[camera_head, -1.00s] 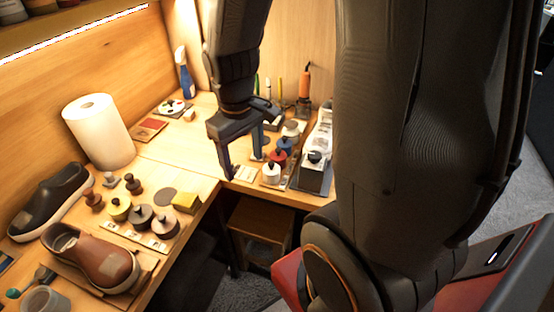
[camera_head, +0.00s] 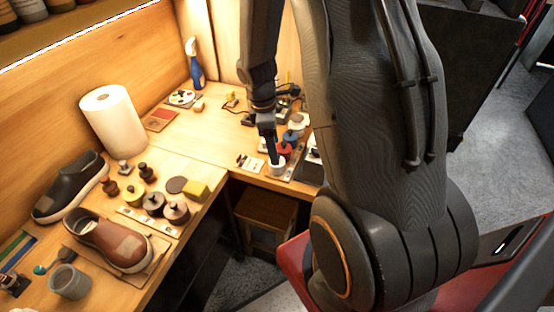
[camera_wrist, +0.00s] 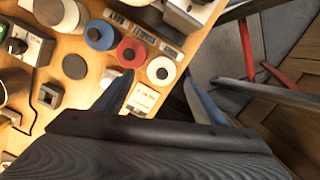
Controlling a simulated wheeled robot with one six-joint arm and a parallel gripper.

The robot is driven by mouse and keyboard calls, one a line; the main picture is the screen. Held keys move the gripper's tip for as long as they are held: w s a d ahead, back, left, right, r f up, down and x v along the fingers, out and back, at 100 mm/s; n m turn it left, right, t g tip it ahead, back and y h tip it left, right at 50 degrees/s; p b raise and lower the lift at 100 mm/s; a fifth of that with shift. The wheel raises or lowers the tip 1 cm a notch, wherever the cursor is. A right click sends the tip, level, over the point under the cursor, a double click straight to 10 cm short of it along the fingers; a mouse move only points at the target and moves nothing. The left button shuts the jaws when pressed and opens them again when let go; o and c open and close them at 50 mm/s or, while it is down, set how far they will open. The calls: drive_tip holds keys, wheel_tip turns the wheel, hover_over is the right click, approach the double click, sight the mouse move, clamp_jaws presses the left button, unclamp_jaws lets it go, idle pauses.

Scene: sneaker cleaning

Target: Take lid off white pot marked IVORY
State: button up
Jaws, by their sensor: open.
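The small white pot (camera_head: 278,169) stands at the front edge of the far bench, at the near end of a row of pots. In the wrist view the white pot (camera_wrist: 161,70) shows from above as a pale disc with a darker round middle. A label strip (camera_wrist: 171,51) beside it seems to read IVORY. My gripper (camera_head: 273,157) points down at the pot and partly covers it. In the wrist view my gripper's dark fingers are spread open, with the pot between and beyond their tips. I cannot tell whether they touch it.
A red pot (camera_wrist: 131,53) and a blue pot (camera_wrist: 100,35) stand close beside the white one. A card (camera_wrist: 143,99) lies near the pots. The bench edge drops off just beyond the white pot. Shoes and a paper roll (camera_head: 113,122) stand on the left bench.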

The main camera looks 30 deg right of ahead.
drive_tip(key=shift+s+d+f+p, duration=0.15)
drive_tip(key=shift+f+p, duration=0.1)
drive_tip(key=shift+f, duration=0.7)
drive_tip(key=shift+s+f+p, duration=0.15)
drive_tip(key=shift+f+p, duration=0.05)
drive_tip(key=shift+f, duration=0.7)
drive_tip(key=shift+s+f, duration=0.1)
drive_tip(key=shift+s, duration=0.1)
drive_tip(key=c, duration=1.1)
